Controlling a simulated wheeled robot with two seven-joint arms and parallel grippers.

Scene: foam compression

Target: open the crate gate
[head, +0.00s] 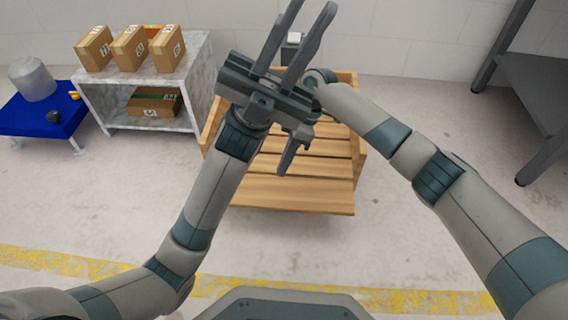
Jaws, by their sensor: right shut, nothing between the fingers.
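The wooden slatted crate (360,140) stands on the floor in the middle, partly hidden behind my arms. Its slatted front panel (285,195), seemingly the gate, faces me at the near side; I cannot tell how far it is tilted. My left gripper (313,8) is above the crate, its two long fingers pointing up and away, spread apart with nothing between them. My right gripper (284,172) hangs pointing down over the slats, shut and empty. I cannot tell whether it touches them.
A grey shelf unit (200,75) with several cardboard boxes (130,47) stands at the back left. A blue table (40,118) with a grey cylinder (33,80) is further left. A dark metal rack (540,85) is at the right. The floor before the crate is clear.

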